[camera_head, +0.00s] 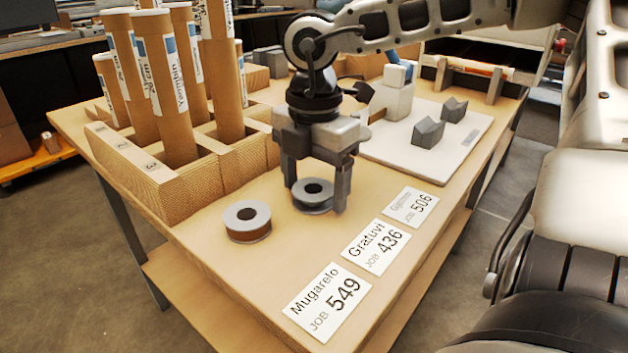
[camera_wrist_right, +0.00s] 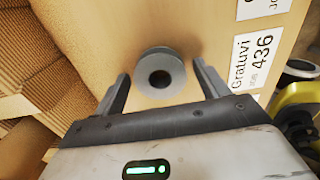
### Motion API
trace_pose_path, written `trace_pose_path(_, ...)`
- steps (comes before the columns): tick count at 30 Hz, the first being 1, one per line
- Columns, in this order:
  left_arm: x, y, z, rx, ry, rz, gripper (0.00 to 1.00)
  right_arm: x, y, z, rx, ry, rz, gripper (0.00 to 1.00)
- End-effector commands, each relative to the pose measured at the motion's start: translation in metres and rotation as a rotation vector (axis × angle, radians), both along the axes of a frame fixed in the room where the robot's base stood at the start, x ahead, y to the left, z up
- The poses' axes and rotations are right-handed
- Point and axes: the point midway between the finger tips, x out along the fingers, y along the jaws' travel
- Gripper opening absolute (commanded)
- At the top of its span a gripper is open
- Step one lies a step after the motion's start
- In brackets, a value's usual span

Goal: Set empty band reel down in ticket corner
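A grey reel with no band showing, the empty band reel (camera_head: 312,205), appears to rest flat on the wooden table, left of the job tickets. My right gripper (camera_head: 316,186) points down over it with one finger on each side. In the right wrist view, the reel (camera_wrist_right: 160,76) lies between the spread fingertips (camera_wrist_right: 161,72), with a gap on both sides. The tickets are Mugarelo 549 (camera_head: 328,302), Gratuvi 436 (camera_head: 376,247) and a 506 ticket (camera_head: 411,206), in a row along the table's right edge. My left gripper is out of view.
A second reel wound with brown band (camera_head: 248,222) sits just left of the grey one. A corrugated divider box (camera_head: 190,192) with several tall tubes stands at the left. A white board (camera_head: 385,152) with grey blocks lies behind.

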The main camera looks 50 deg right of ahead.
Motion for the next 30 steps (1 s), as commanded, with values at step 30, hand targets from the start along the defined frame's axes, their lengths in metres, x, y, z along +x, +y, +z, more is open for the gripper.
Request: trace_pose_path(30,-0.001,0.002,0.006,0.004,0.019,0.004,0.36,0.0,0.0,0.123,0.001,0.001,0.0,0.74)
